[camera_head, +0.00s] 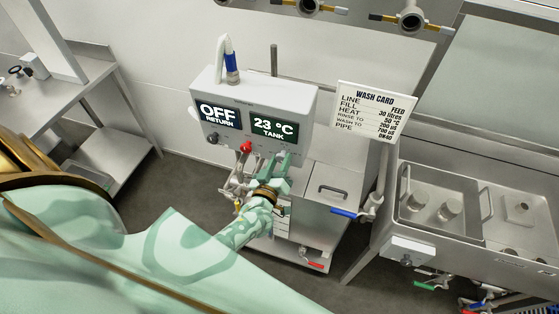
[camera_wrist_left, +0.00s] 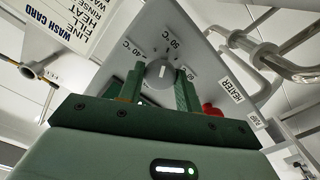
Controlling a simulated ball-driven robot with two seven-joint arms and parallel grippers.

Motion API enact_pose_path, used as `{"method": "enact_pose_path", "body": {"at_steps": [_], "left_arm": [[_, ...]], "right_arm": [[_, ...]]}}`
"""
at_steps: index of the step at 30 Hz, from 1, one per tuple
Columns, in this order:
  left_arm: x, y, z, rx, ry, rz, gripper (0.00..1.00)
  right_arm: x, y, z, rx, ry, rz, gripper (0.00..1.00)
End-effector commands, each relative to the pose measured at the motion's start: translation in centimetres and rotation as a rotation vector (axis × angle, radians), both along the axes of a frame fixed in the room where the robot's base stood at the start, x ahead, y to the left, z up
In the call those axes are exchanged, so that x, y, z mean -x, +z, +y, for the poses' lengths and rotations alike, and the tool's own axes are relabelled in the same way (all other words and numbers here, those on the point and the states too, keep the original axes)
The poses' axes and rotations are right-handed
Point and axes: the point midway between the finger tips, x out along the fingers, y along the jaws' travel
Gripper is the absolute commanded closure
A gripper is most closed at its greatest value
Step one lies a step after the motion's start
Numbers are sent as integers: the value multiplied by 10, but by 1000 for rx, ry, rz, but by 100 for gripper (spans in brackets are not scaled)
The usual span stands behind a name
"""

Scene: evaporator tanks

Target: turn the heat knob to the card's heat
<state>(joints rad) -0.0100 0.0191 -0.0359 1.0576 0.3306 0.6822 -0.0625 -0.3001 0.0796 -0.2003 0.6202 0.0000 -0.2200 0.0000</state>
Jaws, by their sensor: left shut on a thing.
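Which label the mark meets is hard to tell. My left gripper (camera_wrist_left: 158,92) has its two green fingers on either side of the knob, shut on it. In the head view my left gripper (camera_head: 284,162) reaches the box's lower front and hides the knob. The wash card (camera_head: 371,112) reads HEAT 50 °C. My right gripper is not in view.
The control box (camera_head: 210,92) shows OFF RETURN and 23 °C TANK. A red button (camera_wrist_left: 212,109) sits beside the knob near a HEATER label (camera_wrist_left: 231,90). A steel tank (camera_head: 325,190) stands below right, with a blue-handled valve (camera_head: 345,213). A steel sink unit (camera_head: 470,220) is further right.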

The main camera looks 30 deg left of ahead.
Motion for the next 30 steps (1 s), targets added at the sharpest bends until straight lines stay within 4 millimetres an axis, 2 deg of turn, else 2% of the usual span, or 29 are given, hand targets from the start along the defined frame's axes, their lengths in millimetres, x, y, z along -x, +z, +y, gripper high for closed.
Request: {"method": "enact_pose_path", "body": {"at_steps": [12, 27, 28, 30], "left_arm": [[1, -2, -1, -158, -2, 44, 88], [1, -3, -1, -173, -2, 48, 88], [1, -3, -1, -173, -2, 48, 60], [1, -3, -1, -173, -2, 47, 44]], "right_arm": [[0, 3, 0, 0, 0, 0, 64], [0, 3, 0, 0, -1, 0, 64], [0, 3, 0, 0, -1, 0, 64], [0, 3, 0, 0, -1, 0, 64]]}}
